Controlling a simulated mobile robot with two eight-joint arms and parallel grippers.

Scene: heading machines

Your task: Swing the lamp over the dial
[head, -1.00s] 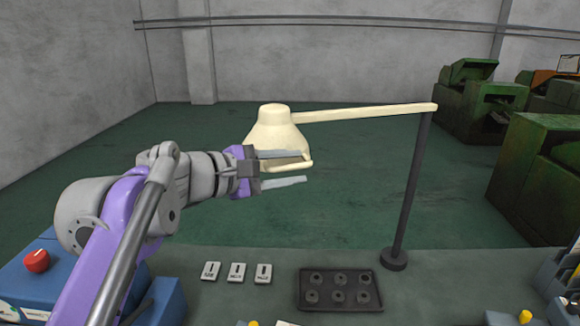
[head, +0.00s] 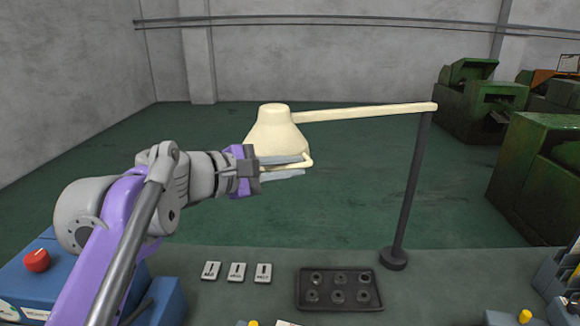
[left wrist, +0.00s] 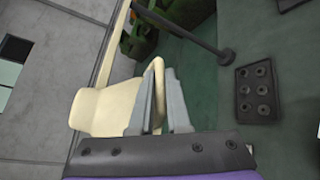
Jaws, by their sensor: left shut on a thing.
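The cream lamp (head: 272,130) has a wide shade with a handle bar (head: 309,160) at its lower edge. Its long cream arm (head: 365,112) runs right to the top of a dark post (head: 411,185) with a round foot. My left gripper (head: 302,167) is shut on the handle bar, and its fingers hide part of it. In the left wrist view the fingers (left wrist: 168,90) close around the handle beside the shade (left wrist: 108,105). A red knob (head: 36,260) sits on a blue box at left; I cannot tell if it is the dial. My right gripper is not in view.
A dark tray (head: 340,308) with several round pieces lies on the grey bench, below the lamp in the picture. Several white tags (head: 237,272) lie left of it. Green machines (head: 540,180) stand at far right. The air between shade and post is clear.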

